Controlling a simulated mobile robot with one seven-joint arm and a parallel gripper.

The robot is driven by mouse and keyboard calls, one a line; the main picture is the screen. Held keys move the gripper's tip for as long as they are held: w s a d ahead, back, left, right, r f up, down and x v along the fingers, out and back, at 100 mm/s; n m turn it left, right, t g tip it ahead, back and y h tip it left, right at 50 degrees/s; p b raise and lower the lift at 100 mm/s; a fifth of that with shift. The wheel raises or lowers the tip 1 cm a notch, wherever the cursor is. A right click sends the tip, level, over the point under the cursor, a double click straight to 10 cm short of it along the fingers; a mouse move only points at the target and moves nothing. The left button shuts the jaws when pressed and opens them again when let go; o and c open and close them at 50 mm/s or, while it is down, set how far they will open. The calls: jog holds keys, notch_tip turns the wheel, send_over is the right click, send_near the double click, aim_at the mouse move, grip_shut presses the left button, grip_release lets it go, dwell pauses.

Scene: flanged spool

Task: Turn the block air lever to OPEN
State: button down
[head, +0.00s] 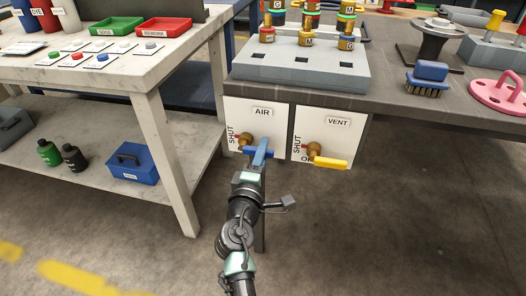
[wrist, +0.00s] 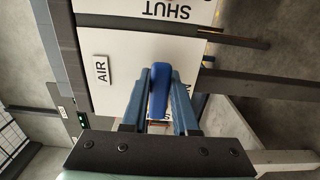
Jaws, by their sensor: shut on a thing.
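The air lever is a blue handle (head: 249,152) on a brass valve (head: 245,142), on the white AIR panel (head: 275,118) under the bench edge. It points to the right, about level, away from the upright SHUT lettering (head: 231,134) at the panel's left. My gripper (head: 260,152) reaches up from below and covers part of the handle and the panel's lower area. In the wrist view the bright blue lever (wrist: 158,88) sits between the two darker blue fingers, and my gripper (wrist: 160,84) is shut on it. The OPEN lettering is mostly hidden; only a fragment shows behind a finger.
The VENT panel (head: 334,131) stands close on the right, with a yellow lever (head: 331,163) pointing right. The dark bench (head: 390,93) overhangs both panels. A pale table (head: 169,150) with a leg stands at left. Floor below the panels is open.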

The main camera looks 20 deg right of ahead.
jog(key=shift+r, duration=0.1)
jog(key=r+n+p, duration=0.1)
jog(key=n+p, duration=0.1)
jog(key=r+n+p, duration=0.1)
jog(key=n, duration=0.1)
jog(key=shift+w+a+r+n+p, duration=0.1)
jog(key=shift+a+n+p, duration=0.1)
jog(key=shift+n+p, duration=0.15)
jog(key=n+p, duration=0.1)
jog(key=r+n+p, duration=0.1)
jog(key=n, duration=0.1)
jog(key=a+n+p, duration=0.1)
jog(key=n+p, duration=0.1)
jog(key=shift+w+a+r+n, duration=0.1)
jog(key=shift+w+r+n, duration=0.15)
jog(key=shift+w+r, duration=0.15)
jog(key=n, duration=0.1)
jog(key=n+p, duration=0.1)
jog(key=a+n+p, duration=0.1)
jog(key=shift+w+a+r+n, duration=0.1)
jog(key=shift+w+r+n, duration=0.2)
jog(key=shift+w+r, duration=0.1)
jog(key=n, duration=0.1)
jog(key=a+n+p, duration=0.1)
jog(key=shift+w+r+n, duration=0.1)
jog(key=shift+w+n, duration=0.25)
jog(key=shift+n, duration=0.05)
jog(key=shift+w+a+n+p, duration=0.15)
jog(key=shift+a+n+p, duration=0.1)
jog(key=shift+n+p, duration=0.45)
